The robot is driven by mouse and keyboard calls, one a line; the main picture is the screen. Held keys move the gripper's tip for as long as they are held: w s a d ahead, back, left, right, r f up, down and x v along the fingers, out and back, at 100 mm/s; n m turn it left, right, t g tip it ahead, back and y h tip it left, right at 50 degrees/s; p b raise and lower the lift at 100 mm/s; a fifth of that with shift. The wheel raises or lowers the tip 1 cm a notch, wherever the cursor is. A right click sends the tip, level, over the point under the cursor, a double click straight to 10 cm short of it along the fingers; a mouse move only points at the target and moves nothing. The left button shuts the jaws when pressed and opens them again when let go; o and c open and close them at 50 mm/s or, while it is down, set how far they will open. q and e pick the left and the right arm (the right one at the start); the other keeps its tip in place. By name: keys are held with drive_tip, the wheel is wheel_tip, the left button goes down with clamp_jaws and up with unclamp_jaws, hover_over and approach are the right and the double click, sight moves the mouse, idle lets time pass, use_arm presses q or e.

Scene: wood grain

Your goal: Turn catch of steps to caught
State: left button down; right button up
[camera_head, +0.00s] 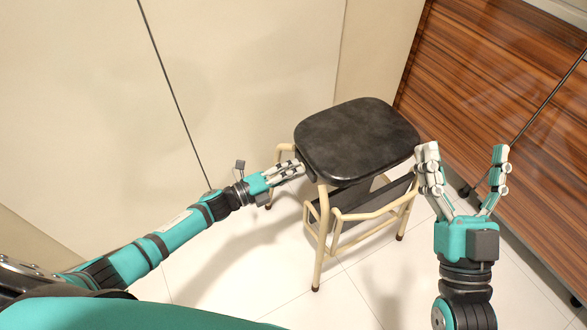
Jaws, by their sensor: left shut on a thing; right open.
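The steps (357,137) are a stool with a black padded seat and cream tube legs, standing upright on the floor. Dark treads (350,197) show beneath the seat. My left gripper (300,168) reaches in from the left and is shut on a part of the steps at the seat's left edge. A small dark piece sits there, just under the edge; its details are too small to tell whether it is the catch. My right gripper (464,150) is open and empty, to the right of the steps, with its left finger close to the seat's right edge in the picture.
Pale cabinet doors (90,110) stand behind and left of the steps. A brown wood-grain front (475,80) stands at the right, near my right gripper. The white tiled floor (260,255) is clear in front of the steps.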

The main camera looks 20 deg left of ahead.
use_arm(q)
drive_tip(key=shift+n+p, duration=0.35)
drive_tip(key=shift+n, duration=0.65)
drive_tip(key=c, duration=1.2)
unclamp_jaws()
use_arm(e)
drive_tip(key=f+g, duration=0.1)
drive_tip(key=w+f+g, duration=0.1)
drive_tip(key=shift+w+f, duration=0.3)
drive_tip(key=shift+f, duration=0.05)
use_arm(q)
drive_tip(key=p+v, duration=0.1)
drive_tip(key=v, duration=0.6)
use_arm(e)
wheel_tip(320, 180, down, 6)
drive_tip(key=w+g+h, duration=0.1)
drive_tip(key=g, duration=0.2)
drive_tip(key=shift+d+g+h, duration=0.25)
drive_tip(key=shift+g+h, duration=0.15)
drive_tip(key=shift+w, duration=0.1)
